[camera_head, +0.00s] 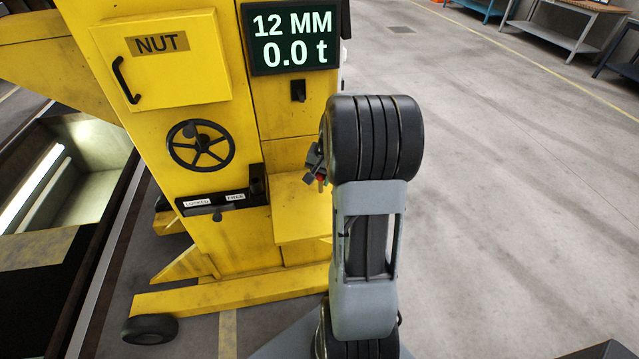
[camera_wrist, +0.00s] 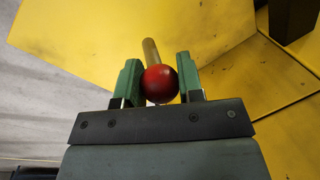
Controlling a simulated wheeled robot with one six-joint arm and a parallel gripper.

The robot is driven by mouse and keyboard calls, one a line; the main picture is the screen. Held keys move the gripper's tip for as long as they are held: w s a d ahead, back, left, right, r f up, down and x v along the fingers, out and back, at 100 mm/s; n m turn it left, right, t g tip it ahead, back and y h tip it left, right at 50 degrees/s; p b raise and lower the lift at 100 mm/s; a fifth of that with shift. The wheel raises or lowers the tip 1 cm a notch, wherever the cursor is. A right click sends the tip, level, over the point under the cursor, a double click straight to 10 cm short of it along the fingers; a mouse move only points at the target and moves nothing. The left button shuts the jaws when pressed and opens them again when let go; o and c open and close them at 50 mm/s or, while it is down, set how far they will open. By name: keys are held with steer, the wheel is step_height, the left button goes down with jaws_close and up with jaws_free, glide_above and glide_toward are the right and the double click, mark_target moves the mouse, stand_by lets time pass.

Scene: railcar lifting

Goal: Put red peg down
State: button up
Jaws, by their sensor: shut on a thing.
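The red peg has a round red head (camera_wrist: 159,85) and a tan shaft (camera_wrist: 151,50) that points away from the wrist camera. My gripper (camera_wrist: 157,73) is shut on it, with the head between the two green fingers. In the head view my gripper (camera_head: 315,165) shows small beside my arm, mostly hidden by it, with a speck of the red peg (camera_head: 321,178). It is above the small yellow shelf (camera_head: 300,212) on the front of the yellow machine (camera_head: 205,100). I cannot tell whether the shaft touches any yellow surface.
The machine carries a NUT box (camera_head: 165,65), a display (camera_head: 289,38) reading 12 MM and 0.0 t, a black handwheel (camera_head: 201,146) and a LOCKED/FREE lever slot (camera_head: 215,201). A yellow foot (camera_head: 225,297) spans the floor. A pit lies left. Open floor (camera_head: 510,200) lies right.

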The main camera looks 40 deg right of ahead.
steer(key=shift+w+d+f, duration=0.15)
steer(key=shift+w+f, duration=0.15)
steer(key=shift+f, duration=0.2)
steer(key=shift+s+x, duration=0.15)
steer(key=shift+x, duration=0.6)
steer(key=shift+s+x, duration=0.1)
steer(key=shift+x, duration=0.65)
steer(key=shift+d+f, duration=0.2)
steer(key=shift+d, duration=0.05)
steer(key=shift+f, duration=0.15)
steer(key=o, duration=1)
steer(key=shift+c, duration=0.2)
